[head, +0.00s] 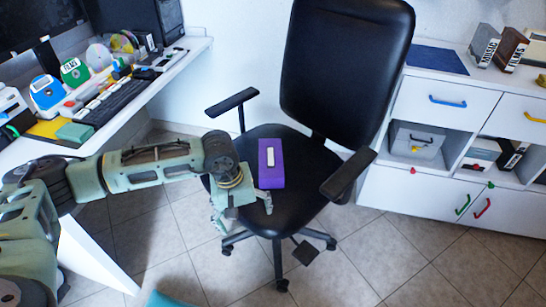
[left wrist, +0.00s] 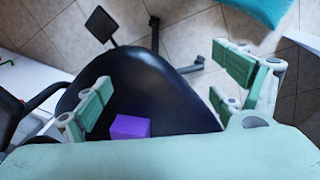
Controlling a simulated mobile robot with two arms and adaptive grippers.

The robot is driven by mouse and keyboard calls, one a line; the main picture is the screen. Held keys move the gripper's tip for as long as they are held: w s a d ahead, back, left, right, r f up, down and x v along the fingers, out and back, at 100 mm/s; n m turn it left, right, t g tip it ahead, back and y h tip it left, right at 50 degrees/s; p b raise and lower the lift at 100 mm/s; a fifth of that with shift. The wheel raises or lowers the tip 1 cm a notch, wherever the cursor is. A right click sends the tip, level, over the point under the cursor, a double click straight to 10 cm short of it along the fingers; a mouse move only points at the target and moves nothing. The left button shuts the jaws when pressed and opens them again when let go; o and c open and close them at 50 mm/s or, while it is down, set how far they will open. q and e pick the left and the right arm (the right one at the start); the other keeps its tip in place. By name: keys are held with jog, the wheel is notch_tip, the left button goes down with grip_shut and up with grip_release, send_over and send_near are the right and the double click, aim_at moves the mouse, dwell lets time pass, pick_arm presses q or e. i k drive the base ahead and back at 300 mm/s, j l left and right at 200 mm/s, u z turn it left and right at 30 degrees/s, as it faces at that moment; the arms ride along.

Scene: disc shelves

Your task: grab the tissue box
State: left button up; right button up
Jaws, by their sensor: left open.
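The tissue box (head: 271,177) is a purple box with a white slot on top. It lies on the black seat of the office chair (head: 302,205). In the left wrist view the purple box (left wrist: 130,126) shows between my fingers, nearer the left finger, partly cut off by my gripper body. My left gripper (head: 243,208) is over the seat's left front part, beside the box. Its two fingers (left wrist: 163,85) are spread wide and hold nothing. I cannot tell whether it touches the box. My right gripper is in neither view.
The chair's armrests (head: 232,101) stand on both sides of the seat, and its backrest (head: 345,65) rises behind. A cluttered desk (head: 150,90) is at the left. A white shelf unit (head: 415,190) stands at the right. The tiled floor (head: 350,275) in front is mostly clear.

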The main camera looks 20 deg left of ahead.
aim_at(271, 173)
jog(key=i, duration=0.85)
